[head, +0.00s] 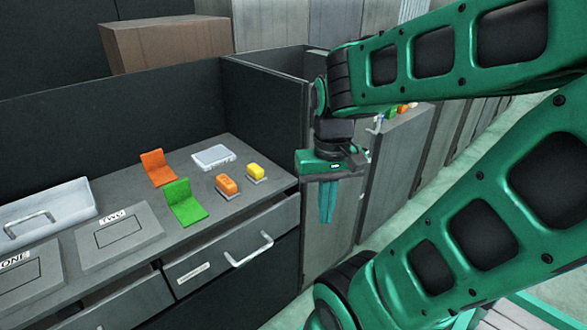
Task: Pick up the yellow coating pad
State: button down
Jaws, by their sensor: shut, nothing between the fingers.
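The yellow coating pad (255,170) is a small yellow block on a thin grey base. It sits on the grey worktop near its right end, just right of an orange block (227,184) on a similar base. My gripper (327,218) hangs to the right of the worktop's end, past the edge, with its green fingers pointing down. The fingers are together and hold nothing. The gripper is apart from the pad.
On the worktop (120,196) stand an orange bracket (157,168), a green bracket (184,203) and a pale flat box (213,156). A dark panel (262,105) rises behind the right end. Drawer handles (249,249) stick out in front.

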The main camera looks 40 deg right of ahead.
aim_at(255, 174)
jog(key=z, duration=0.95)
jog(key=i, duration=0.2)
jog(key=u, duration=0.35)
jog(key=k, duration=0.5)
jog(key=u, duration=0.05)
